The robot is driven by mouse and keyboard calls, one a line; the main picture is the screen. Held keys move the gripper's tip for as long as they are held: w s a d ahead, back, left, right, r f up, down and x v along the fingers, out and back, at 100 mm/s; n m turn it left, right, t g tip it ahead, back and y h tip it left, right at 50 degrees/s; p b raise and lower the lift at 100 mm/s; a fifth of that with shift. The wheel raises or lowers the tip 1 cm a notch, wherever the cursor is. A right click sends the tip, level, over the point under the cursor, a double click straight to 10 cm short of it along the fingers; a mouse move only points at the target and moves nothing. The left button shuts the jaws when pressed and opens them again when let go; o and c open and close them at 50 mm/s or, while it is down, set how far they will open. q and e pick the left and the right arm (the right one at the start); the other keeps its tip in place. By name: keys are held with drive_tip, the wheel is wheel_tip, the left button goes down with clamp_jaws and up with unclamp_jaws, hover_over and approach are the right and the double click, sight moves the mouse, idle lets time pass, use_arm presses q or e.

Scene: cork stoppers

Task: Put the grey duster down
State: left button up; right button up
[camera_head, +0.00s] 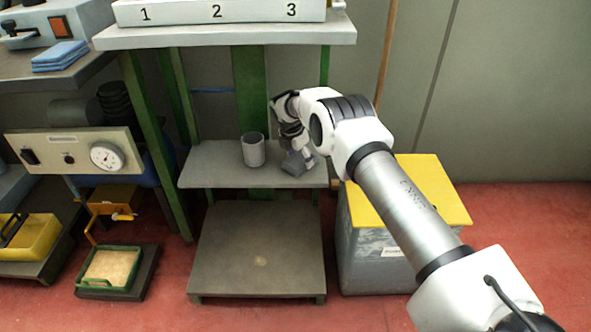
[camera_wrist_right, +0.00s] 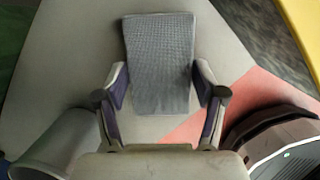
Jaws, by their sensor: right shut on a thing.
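The grey duster (camera_wrist_right: 160,65) is a flat, ribbed cloth block between the two fingers of my right gripper (camera_wrist_right: 160,88) in the wrist view. In the head view the duster (camera_head: 294,164) is at the right part of the grey middle shelf (camera_head: 215,178). My right gripper (camera_head: 304,156) is shut on it from above. I cannot tell whether the duster touches the shelf or hangs just over it. My left gripper is not in view.
A grey cup (camera_head: 253,151) stands on the shelf left of the duster; its side shows in the wrist view (camera_wrist_right: 55,145). A numbered white box (camera_head: 220,12) sits on the upper shelf. A yellow-lidded bin (camera_head: 430,190) stands at the right. The shelf's left part is clear.

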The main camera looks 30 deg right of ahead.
drive_tip(key=shift+f, duration=0.1)
drive_tip(key=shift+d, duration=0.2)
drive_tip(key=shift+f, duration=0.15)
drive_tip(key=o, duration=1)
drive_tip(key=shift+a+f, duration=0.1)
